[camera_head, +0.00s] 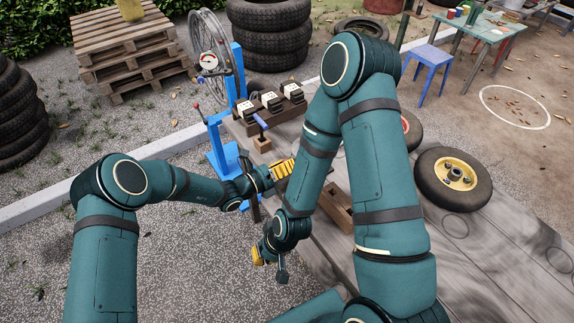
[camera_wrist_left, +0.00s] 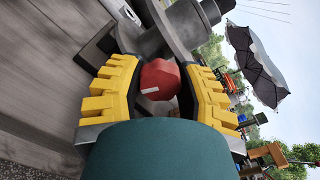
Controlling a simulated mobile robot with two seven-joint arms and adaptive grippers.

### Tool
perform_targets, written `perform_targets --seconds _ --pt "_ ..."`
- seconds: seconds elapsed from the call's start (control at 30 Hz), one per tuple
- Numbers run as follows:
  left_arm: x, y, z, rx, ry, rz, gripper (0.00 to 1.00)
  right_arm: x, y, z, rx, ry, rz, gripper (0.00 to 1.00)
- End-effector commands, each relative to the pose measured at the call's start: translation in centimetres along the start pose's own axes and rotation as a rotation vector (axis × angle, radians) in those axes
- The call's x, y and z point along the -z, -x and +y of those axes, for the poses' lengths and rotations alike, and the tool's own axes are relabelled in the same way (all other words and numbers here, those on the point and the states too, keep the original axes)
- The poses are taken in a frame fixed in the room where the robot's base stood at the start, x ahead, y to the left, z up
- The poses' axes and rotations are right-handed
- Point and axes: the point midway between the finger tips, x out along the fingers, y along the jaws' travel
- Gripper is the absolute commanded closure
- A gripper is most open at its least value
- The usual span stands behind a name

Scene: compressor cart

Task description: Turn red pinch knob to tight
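The red knob (camera_wrist_left: 160,80) shows in the left wrist view, with a small white mark on its face. It sits between the two yellow fingers of my left gripper (camera_wrist_left: 162,88), in front of a grey metal fitting (camera_wrist_left: 162,40). The fingers stand on both sides of it with narrow dark gaps, so the gripper looks open around it. In the head view my left gripper (camera_head: 283,169) is at the edge of the grey wooden top, and the knob is hidden there. My right gripper (camera_head: 258,256) hangs low, away from the knob; its opening cannot be made out.
A blue stand (camera_head: 222,150) and a wooden block with several black-and-white items (camera_head: 272,102) are behind my left gripper. A yellow-hubbed wheel (camera_head: 453,178) lies to the right on the grey top (camera_head: 480,245). My right arm crosses the middle of the head view.

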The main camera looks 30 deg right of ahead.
Motion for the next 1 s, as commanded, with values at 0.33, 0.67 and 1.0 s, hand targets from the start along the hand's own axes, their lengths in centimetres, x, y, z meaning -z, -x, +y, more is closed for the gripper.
perform_targets --seconds 0.33,0.67,1.0 --pt "0.1 0.0 0.0 0.0 -0.018 0.002 1.0 0.0 -0.1 0.0 0.0 0.0 0.0 1.0" --pt "0.3 0.0 0.1 0.0 -0.189 0.002 1.0 0.1 -0.7 0.3 0.0 0.0 0.003 1.0" --pt "0.3 0.0 0.2 0.0 -0.505 0.003 1.0 0.1 -1.5 0.6 0.0 0.001 0.007 1.0"
